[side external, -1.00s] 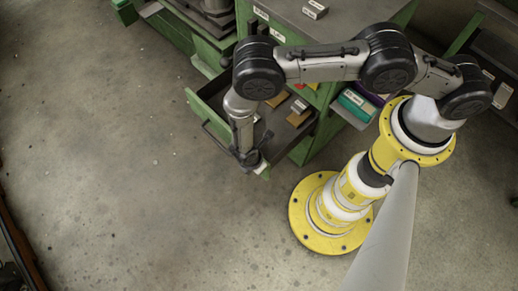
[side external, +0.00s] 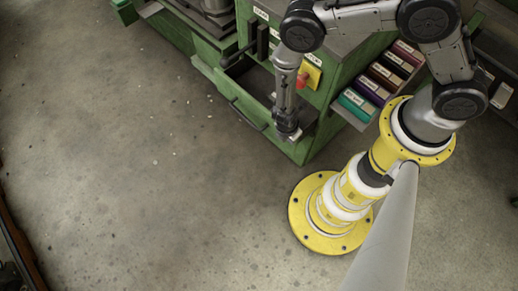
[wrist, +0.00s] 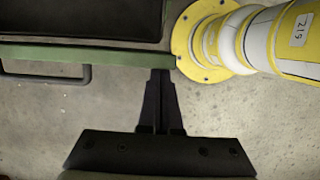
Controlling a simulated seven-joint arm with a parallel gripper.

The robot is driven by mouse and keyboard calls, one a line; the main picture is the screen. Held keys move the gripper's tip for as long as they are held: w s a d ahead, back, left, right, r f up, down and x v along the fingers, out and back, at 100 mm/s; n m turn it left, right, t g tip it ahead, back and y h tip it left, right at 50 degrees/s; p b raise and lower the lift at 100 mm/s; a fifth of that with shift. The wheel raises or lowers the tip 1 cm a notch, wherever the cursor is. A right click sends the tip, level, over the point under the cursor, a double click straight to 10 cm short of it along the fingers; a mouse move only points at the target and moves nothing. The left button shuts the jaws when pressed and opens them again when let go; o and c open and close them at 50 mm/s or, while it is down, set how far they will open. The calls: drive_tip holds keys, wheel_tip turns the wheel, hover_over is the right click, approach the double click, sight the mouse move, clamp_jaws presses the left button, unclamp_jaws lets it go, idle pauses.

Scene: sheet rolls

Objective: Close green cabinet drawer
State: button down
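The green cabinet (side external: 318,140) stands at the top of the side view. Its drawer (side external: 236,92) sticks out a little, with part of its dark inside showing. The drawer's dark bar handle (side external: 246,115) is on its front. In the wrist view the drawer's green front edge (wrist: 110,57) runs across, with the handle (wrist: 45,79) at left and the dark inside (wrist: 80,18) behind. My gripper (wrist: 161,76) is shut and empty, its fingertips at the right end of the front edge, seemingly touching it. In the side view my gripper (side external: 288,134) is at the drawer's right front corner.
A yellow box with a red knob (side external: 310,72) is on the cabinet's side. A shelf of coloured boxes (side external: 362,104) juts out to the right. My yellow and white base stands right of the drawer. The floor (side external: 130,180) in front is clear.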

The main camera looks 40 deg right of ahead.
sight(306, 128)
drive_tip(key=d, duration=0.8)
drive_tip(key=shift+a, duration=0.1)
